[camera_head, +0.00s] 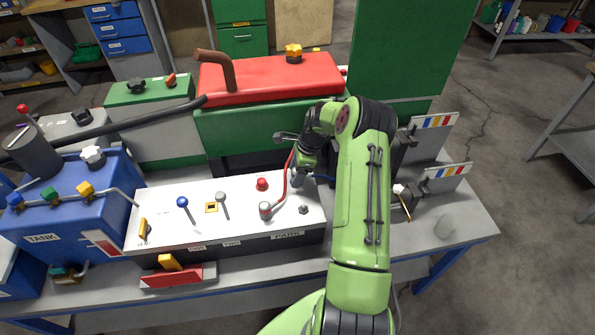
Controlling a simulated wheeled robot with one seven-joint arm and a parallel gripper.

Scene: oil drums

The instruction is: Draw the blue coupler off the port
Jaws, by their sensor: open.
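My gripper (299,168) is at the far right part of the white panel (160,203), pointing down; its fingers are small and partly hidden by my own wrist. A small pale, bluish piece (296,180) shows right below it; I cannot tell if this is the blue coupler or part of my gripper. A dark stub (304,209) stands to the right of that fitting, above the PARK label (287,235). The port under my gripper is hidden.
On the panel are a blue-knobbed lever (182,202), a grey-knobbed lever (221,197) and a red button (262,184). A red-topped green machine (270,80) stands behind. A blue tank (75,215) is at left. Small sign plates (447,178) stand at right.

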